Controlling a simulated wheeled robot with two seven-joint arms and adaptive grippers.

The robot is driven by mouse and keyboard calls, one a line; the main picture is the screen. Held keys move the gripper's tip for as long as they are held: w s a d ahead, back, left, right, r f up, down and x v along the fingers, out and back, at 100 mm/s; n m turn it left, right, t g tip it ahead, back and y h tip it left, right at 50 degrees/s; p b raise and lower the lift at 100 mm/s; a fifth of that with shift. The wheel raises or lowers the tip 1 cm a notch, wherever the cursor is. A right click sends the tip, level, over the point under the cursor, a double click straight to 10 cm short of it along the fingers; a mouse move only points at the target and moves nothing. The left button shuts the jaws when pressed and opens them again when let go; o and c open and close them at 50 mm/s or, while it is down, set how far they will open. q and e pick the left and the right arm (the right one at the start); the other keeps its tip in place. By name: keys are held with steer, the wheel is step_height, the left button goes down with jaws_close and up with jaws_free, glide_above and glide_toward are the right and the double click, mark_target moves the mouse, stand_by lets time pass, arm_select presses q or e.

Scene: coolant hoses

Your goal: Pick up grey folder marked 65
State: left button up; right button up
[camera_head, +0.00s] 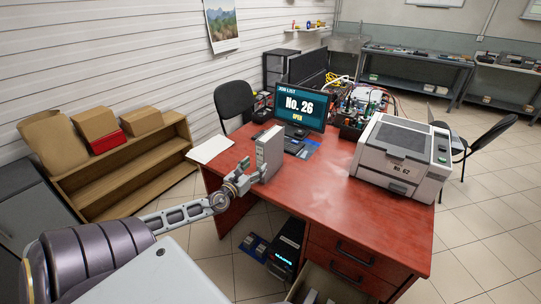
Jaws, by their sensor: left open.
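A grey folder (273,150) stands upright on the red desk, left of the monitor; its marking is too small to read. My left gripper (248,172) comes in from the left and is open at the folder's near left side. Its fingertips overlap the folder's lower edge in the picture, and I cannot tell whether they touch it. My right gripper is out of view.
The red desk (345,205) has clear room at its front right. A monitor (300,107) reading "No. 26 OPEN" stands behind the folder. A printer (401,157) is at the right, and white paper (210,148) lies left. A wooden shelf (130,177) holds boxes.

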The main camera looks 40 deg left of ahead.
mark_target(261, 160)
arm_select(q)
steer(key=shift+w+a, duration=0.2)
steer(key=shift+w, duration=1)
steer(key=shift+w+a, duration=0.2)
steer(key=shift+w, duration=1)
steer(key=shift+w+a, duration=0.2)
steer(key=shift+w, duration=1)
steer(key=shift+w+a, duration=0.3)
steer(key=shift+w, duration=0.45)
steer(key=shift+w+a, duration=0.3)
steer(key=shift+w, duration=0.4)
steer(key=shift+w+a, duration=0.1)
steer(key=shift+w, duration=0.95)
steer(key=shift+c, duration=0.2)
steer(key=c, duration=1.3)
